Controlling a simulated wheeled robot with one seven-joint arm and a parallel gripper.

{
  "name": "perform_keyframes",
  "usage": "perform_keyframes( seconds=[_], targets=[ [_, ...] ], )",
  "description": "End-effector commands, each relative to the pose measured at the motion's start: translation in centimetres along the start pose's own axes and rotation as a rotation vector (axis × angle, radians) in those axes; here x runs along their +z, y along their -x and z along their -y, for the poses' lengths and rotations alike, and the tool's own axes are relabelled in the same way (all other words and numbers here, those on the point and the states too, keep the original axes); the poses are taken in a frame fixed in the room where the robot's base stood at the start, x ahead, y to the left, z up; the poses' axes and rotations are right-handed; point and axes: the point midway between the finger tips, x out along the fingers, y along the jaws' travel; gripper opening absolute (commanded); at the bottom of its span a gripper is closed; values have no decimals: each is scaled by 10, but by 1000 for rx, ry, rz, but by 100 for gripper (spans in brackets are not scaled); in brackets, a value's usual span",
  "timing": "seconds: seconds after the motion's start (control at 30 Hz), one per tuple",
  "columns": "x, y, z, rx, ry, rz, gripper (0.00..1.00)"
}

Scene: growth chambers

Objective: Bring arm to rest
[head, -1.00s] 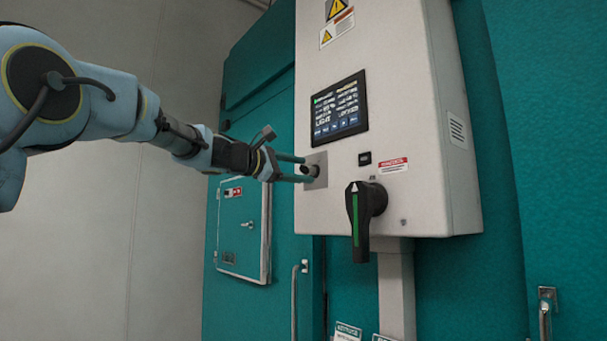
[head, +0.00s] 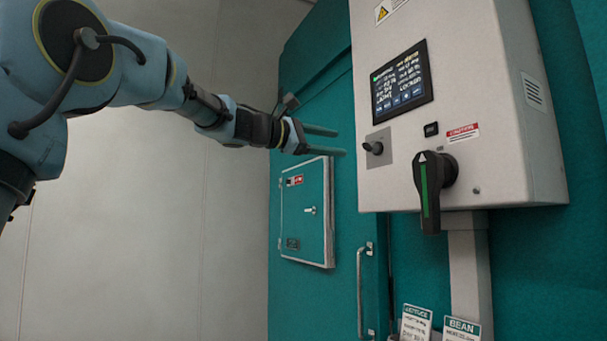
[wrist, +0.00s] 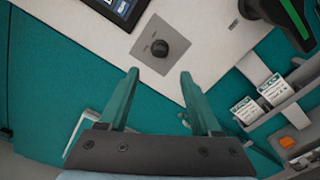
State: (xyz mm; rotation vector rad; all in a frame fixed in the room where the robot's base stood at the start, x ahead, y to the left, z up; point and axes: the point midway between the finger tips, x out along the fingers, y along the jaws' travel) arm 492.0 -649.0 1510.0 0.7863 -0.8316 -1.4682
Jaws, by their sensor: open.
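My gripper (head: 340,142) is open and empty, its two green fingers apart in front of the teal chamber wall, left of the control box (head: 390,194). In the wrist view the open gripper (wrist: 160,80) shows nothing between its fingers. Beyond the fingertips is a small black knob (wrist: 160,48) on a grey plate; the knob also shows in the head view (head: 374,147). The fingers look clear of the knob. My arm stretches in from the left of the head view.
A small teal hatch (head: 307,215) and a metal door handle (head: 360,290) are on the chamber. Labels (head: 463,328) stand below the box. Plain wall lies left.

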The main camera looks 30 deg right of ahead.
Motion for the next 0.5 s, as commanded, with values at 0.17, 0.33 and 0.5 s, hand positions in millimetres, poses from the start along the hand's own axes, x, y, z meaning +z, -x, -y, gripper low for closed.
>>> perform_keyframes(
  seconds=[0.17,0.33,0.5],
  targets=[
    [0,0,0,0,0,-1,65],
    [-29,8,18,-38,-24,-70,65],
    [-109,44,75,-173,-107,-272,65]
  ],
)
